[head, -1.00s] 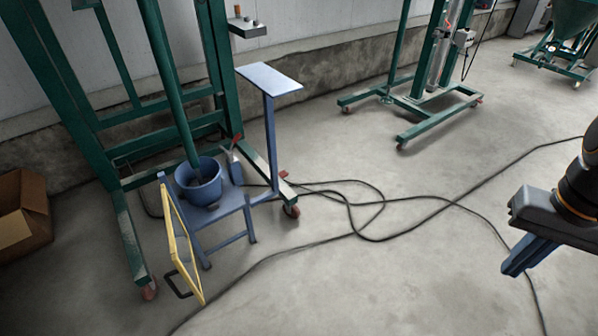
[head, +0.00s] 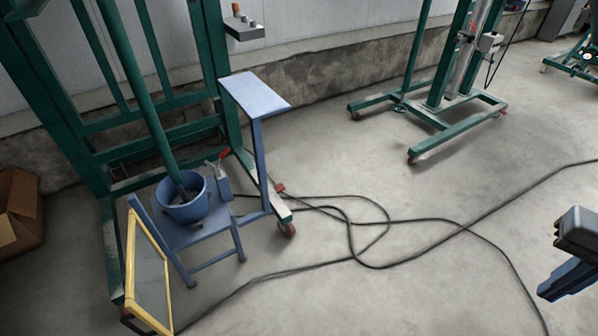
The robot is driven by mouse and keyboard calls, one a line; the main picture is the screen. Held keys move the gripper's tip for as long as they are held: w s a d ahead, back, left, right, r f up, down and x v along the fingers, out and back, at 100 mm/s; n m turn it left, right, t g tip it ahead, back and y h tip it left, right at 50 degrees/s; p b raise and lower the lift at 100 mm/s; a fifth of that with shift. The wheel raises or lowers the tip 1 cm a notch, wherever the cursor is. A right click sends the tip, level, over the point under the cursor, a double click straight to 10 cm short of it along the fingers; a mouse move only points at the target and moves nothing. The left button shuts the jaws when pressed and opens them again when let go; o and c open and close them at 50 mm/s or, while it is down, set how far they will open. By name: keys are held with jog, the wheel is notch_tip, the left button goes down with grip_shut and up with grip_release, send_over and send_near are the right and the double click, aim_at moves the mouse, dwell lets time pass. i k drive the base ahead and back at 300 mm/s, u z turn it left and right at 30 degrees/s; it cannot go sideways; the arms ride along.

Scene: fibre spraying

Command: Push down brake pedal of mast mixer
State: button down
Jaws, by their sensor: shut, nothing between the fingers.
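The mast mixer (head: 207,70) is a tall green frame at the left, with a green shaft reaching down into a blue bucket (head: 188,212) on a blue stand. Its front right caster (head: 287,230) is on the floor. A small red tab (head: 280,188) shows just above that foot and looks like a brake pedal; whether it is up or down is too small to tell. Another red piece (head: 225,152) shows farther back on the frame. My gripper (head: 566,280), with blue fingers, is at the right edge, shut and empty, far from the mixer and over open floor.
Black cables (head: 385,222) loop across the floor between the mixer and my gripper. A yellow-edged panel (head: 163,290) leans at the blue stand. A second green mast frame (head: 445,140) stands at the back right. A cardboard box (head: 20,205) is at the left.

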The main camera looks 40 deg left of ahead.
aim_at(278, 188)
jog(key=i, duration=1.8)
jog(key=u, duration=0.55)
jog(key=i, duration=0.95)
jog(key=u, duration=1.55)
jog(key=i, duration=0.85)
jog(key=u, duration=0.8)
